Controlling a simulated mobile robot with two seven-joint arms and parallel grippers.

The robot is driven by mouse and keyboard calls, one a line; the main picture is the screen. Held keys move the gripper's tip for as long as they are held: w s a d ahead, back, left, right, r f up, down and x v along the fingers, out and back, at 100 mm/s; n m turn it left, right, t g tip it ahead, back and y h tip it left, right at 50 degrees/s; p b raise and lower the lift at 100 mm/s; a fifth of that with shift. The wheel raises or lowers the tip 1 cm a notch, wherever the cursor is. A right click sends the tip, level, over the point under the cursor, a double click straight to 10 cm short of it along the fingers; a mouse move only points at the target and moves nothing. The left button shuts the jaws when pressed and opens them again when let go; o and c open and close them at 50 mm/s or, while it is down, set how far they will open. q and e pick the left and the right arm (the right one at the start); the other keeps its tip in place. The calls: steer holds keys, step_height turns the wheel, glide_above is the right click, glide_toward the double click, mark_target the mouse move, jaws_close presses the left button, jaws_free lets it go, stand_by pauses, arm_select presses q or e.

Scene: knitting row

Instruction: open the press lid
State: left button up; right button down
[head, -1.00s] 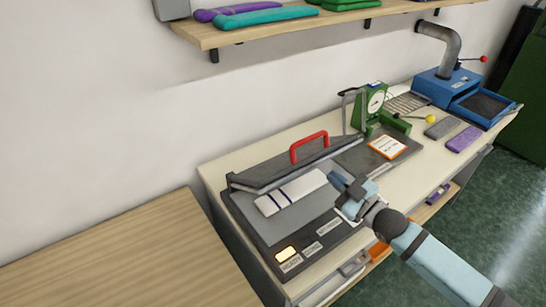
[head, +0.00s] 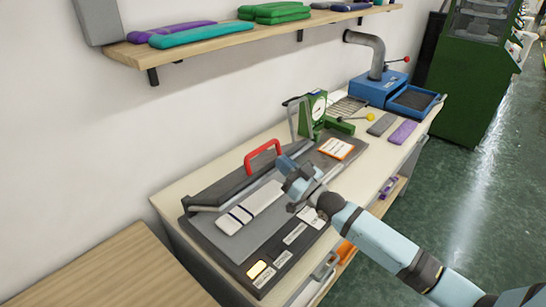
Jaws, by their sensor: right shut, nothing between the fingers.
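The press (head: 205,237) sits on the bench with its dark lid (head: 228,187) raised at the back edge, tilted up and away from the bed. The red handle (head: 262,155) stands on the lid's top edge. A white knit piece with dark blue stripes (head: 250,208) lies on the grey bed. My right gripper (head: 280,162) is shut and empty, over the right end of the press and just right of the red handle. I cannot tell whether it touches the lid. My left gripper is not in view.
A green dial gauge device (head: 317,108) and an orange-edged card (head: 336,148) are right of the press. A blue machine (head: 375,90) with a pipe stands farther right. A shelf (head: 200,48) with folded knits hangs above. The wooden table (head: 110,270) at front left is bare.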

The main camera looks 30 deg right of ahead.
mark_target(267, 148)
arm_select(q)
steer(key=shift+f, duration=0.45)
arm_select(e)
steer(key=x, duration=0.2)
steer(key=shift+w+a, duration=0.1)
steer(key=shift+w, duration=0.2)
arm_select(q)
steer(key=shift+b, duration=0.3)
arm_select(e)
steer(key=shift+w+a+r, duration=0.25)
steer(key=shift+w+r, duration=0.05)
steer(key=shift+w, duration=0.3)
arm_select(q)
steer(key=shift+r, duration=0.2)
arm_select(e)
steer(key=shift+w+r, duration=0.1)
steer(key=shift+r, duration=0.05)
